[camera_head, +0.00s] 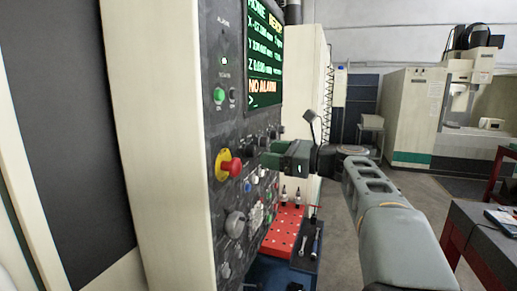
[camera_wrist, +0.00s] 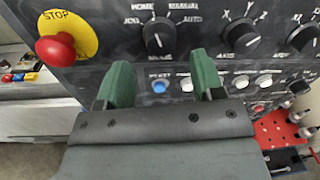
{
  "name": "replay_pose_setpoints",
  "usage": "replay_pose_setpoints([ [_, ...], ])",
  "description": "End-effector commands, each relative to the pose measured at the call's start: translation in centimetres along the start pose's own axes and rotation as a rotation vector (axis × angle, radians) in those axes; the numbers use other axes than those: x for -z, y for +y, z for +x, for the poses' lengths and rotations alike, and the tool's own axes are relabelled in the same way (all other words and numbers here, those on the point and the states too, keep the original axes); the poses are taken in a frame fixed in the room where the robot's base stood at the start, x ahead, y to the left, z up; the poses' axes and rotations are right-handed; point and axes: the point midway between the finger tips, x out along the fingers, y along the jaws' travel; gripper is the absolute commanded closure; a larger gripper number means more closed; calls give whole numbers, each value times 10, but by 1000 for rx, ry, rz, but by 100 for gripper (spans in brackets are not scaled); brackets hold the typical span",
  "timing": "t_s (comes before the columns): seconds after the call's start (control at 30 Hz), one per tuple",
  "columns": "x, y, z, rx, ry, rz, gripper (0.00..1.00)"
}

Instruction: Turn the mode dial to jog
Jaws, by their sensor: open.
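The mode dial (camera_wrist: 158,38) is a round black knob on the dark control panel, at the top middle of the wrist view. Labels fan above it: JOG at the left, then HOME, MANUAL and AUTO at the right. I cannot tell surely which label its pointer faces. My gripper (camera_wrist: 162,68) is open and empty, its two green fingers apart below the dial in the picture, one to each side. In the head view my gripper (camera_head: 268,152) is close in front of the panel, and the mode dial (camera_head: 251,142) shows left of it.
A red emergency stop (camera_wrist: 56,48) on a yellow plate sticks out left of the dial. The axis dial (camera_wrist: 239,38) and another knob (camera_wrist: 304,38) are to the right. Small buttons, including a blue one (camera_wrist: 160,86), sit below. A red rack (camera_head: 284,232) stands beyond the panel.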

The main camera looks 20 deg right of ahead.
Motion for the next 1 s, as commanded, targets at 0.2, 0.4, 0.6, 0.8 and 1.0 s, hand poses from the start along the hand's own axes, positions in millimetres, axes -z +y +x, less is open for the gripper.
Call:
replay_pose_setpoints([
  [0.2, -1, 0, 30, -2, 0, 1, 39],
  [0.4, 0, 0, 42, -1, 0, 0, 39],
  [0.6, 0, 0, 45, 0, 1, 0, 39],
  [0.8, 0, 0, 45, 0, 1, 0, 43],
  [1.0, 0, 0, 44, 0, 1, -1, 62],
])
